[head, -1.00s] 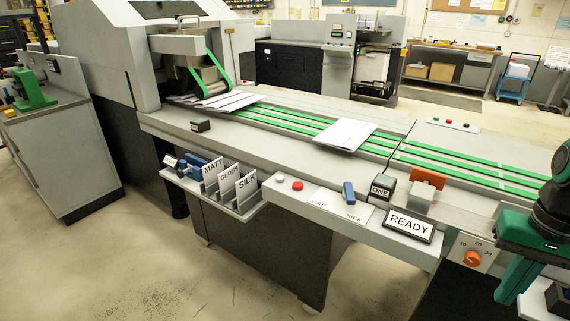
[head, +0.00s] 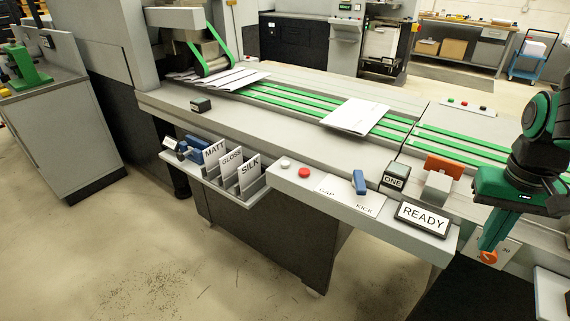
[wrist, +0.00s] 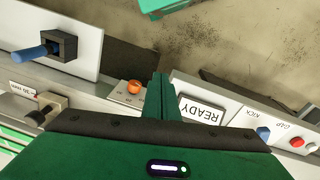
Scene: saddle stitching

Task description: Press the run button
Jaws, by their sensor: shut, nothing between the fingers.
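I cannot read a run label on any button. A white button (head: 285,164) and a red button (head: 304,173) sit on the front ledge, left of the GAP/KICK plate. In the wrist view the red button (wrist: 297,142) and the white button (wrist: 312,147) show at the right edge. My gripper (head: 487,246) is shut and empty, in front of the right part of the machine, right of the READY sign (head: 423,218). In the wrist view its fingers (wrist: 160,88) point between the dial and that sign.
A blue lever (head: 358,182) stands on the GAP/KICK plate. The ONE counter (head: 395,179) and an orange-topped block (head: 441,170) stand beside it. An orange dial knob (wrist: 133,87) is near my fingers. MATT, GLOSS and SILK cards (head: 249,172) stand in the left rack. The floor in front is clear.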

